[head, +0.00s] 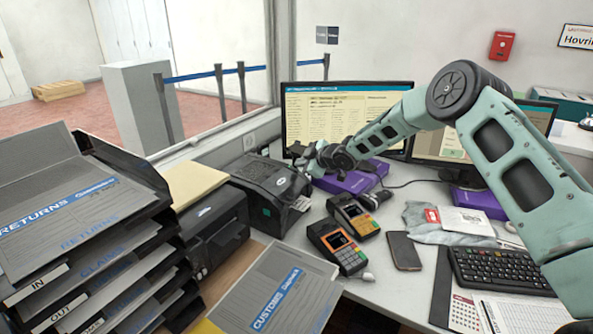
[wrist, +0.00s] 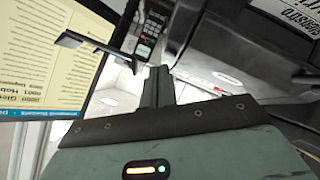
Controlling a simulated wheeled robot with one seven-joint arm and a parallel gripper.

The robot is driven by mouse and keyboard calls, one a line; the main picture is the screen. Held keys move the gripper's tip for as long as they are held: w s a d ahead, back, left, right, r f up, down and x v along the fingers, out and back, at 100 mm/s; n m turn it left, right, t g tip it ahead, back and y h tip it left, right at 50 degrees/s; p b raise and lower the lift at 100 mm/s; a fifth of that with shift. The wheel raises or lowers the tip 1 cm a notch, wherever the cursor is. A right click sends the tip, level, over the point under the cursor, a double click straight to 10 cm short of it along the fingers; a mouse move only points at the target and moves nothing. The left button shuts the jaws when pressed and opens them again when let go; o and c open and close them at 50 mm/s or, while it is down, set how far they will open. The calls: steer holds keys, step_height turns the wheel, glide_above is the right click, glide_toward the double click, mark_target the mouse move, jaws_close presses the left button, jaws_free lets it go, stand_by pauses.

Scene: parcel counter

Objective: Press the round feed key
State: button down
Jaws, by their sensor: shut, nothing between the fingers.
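The black label printer (head: 270,188) stands on the counter left of the monitor, with a white label at its front right and a small green spot on its front. I cannot make out a round feed key on it in either view. My gripper (head: 308,160) is by the printer's right rear edge, partly hidden behind my wrist in the head view. A dark body, probably the printer (wrist: 225,45), fills the right of that view. I cannot tell whether the fingers touch anything.
Two card terminals (head: 340,246) and a phone (head: 404,251) lie in front of the printer. A second black device (head: 212,232) and a stack of trays (head: 90,262) stand left. The monitor (head: 335,112) is close behind my gripper.

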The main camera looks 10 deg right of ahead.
steer(key=shift+s+d+r+p, duration=0.2)
steer(key=shift+r+p, duration=0.5)
steer(key=shift+r, duration=0.25)
steer(key=shift+s+d+r+p, duration=0.2)
steer(key=shift+r+p, duration=0.5)
steer(key=shift+r, duration=0.25)
steer(key=shift+s+d+r+p, duration=0.2)
steer(key=shift+r+p, duration=0.5)
steer(key=shift+r, duration=0.25)
steer(key=s+a+r+m+g+h, duration=0.1)
steer(key=s+a+r+g, duration=0.15)
steer(key=s+a, duration=0.4)
steer(key=s+a+r+m+g, duration=0.1)
steer(key=s+a+r, duration=0.2)
steer(key=s, duration=0.6)
steer(key=s+a+r+m+g+h, duration=0.1)
steer(key=s+a+r, duration=0.25)
steer(key=s, duration=0.35)
steer(key=s+d+m+g+h, duration=0.1)
steer(key=s+d+g, duration=0.1)
steer(key=s, duration=1.5)
steer(key=s+d+r+m+g+h, duration=0.1)
steer(key=s+g, duration=0.3)
steer(key=s, duration=1.4)
steer(key=shift+s+d+r+m+h, duration=0.25)
steer(key=shift+s+d+m+h, duration=0.05)
steer(key=shift+d+m+h, duration=0.35)
